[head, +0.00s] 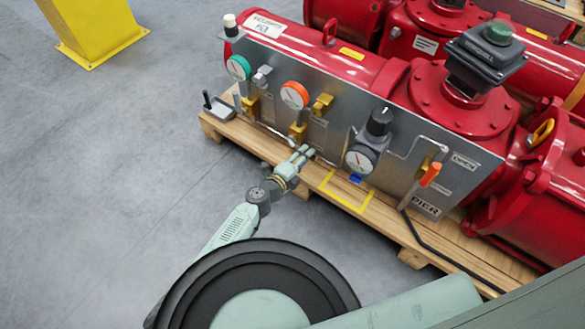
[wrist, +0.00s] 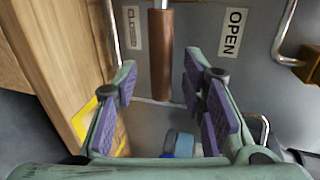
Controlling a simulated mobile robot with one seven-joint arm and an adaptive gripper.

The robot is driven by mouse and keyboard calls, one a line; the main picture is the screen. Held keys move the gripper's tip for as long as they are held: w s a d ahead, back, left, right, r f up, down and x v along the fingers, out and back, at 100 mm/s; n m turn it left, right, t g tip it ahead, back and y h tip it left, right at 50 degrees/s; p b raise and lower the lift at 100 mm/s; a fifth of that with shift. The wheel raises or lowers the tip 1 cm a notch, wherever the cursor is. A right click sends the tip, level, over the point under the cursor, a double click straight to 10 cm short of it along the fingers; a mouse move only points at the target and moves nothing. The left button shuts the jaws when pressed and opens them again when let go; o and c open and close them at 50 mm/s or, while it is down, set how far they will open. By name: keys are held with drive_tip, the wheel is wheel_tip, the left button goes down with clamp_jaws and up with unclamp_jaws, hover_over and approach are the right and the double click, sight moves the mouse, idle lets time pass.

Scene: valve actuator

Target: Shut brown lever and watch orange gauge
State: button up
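The brown lever (wrist: 160,55) hangs from the top of the wrist view, on a grey panel between a CLOSED label (wrist: 132,27) on its left and an OPEN label (wrist: 233,32) on its right. My gripper (wrist: 162,88) is open, its purple-padded fingers apart on either side of the lever's near end, with nothing gripped. In the head view my gripper (head: 306,152) is close to the panel's lower edge, and I cannot make out the brown lever there. The orange gauge (head: 295,95) is above and slightly left of my gripper; its reading is too small to tell.
A green gauge (head: 238,67) is left of the orange one. A larger gauge with a black knob (head: 378,122) and an orange-handled lever (head: 430,174) are to the right. The wooden pallet edge (wrist: 62,60) runs close to the left finger.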

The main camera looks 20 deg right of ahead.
drive_tip(key=v, duration=0.9)
drive_tip(key=shift+s+a, duration=0.25)
